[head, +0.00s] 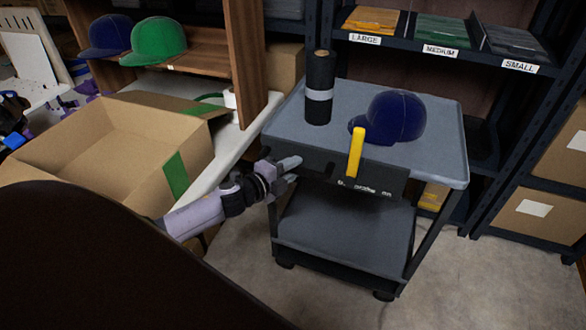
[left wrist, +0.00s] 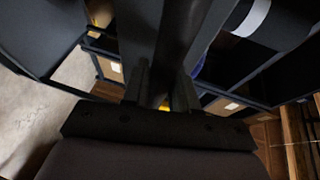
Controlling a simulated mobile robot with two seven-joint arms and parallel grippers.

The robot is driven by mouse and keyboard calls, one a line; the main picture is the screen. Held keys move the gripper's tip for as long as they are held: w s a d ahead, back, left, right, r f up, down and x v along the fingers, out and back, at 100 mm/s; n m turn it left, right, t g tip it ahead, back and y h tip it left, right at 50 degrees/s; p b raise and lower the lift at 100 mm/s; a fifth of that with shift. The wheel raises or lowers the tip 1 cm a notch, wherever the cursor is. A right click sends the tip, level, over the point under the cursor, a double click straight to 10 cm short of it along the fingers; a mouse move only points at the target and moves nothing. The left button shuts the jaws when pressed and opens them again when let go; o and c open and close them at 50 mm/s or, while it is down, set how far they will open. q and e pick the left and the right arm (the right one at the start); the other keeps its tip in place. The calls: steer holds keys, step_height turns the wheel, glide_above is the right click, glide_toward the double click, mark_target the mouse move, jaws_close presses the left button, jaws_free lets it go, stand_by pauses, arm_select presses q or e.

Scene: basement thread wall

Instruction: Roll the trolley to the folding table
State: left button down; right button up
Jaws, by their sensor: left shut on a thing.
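The grey two-shelf trolley (head: 440,152) stands right of centre in the head view, on small dark casters. A dark roll with a pale band (head: 318,92) and a navy cap (head: 398,116) rest on its top. A yellow lever (head: 356,153) stands upright on its front, above small, partly legible lettering. My left gripper (head: 292,170) is shut on a dark bar of the trolley at its near left corner. In the left wrist view the fingers (left wrist: 160,92) straddle this dark bar. A white table (head: 222,152), perhaps the folding table, is at the left. My right gripper is out of view.
An open cardboard box (head: 100,150) lies on the white table. A wooden shelf (head: 180,65) holds a blue and a green cap. Dark racks with size-labelled bins (head: 440,35) stand behind the trolley, and boxed racks at the right. Concrete floor (head: 470,280) is clear in front.

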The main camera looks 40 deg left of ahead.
arm_select(q)
steer(key=shift+s+a, duration=0.25)
steer(key=shift+a, duration=0.9)
steer(key=c, duration=1)
jaws_free()
steer(key=shift+a, duration=0.1)
steer(key=shift+s, duration=0.1)
steer(key=shift+p+v, duration=0.35)
steer(key=shift+v, duration=3.2)
steer(key=shift+d, duration=0.2)
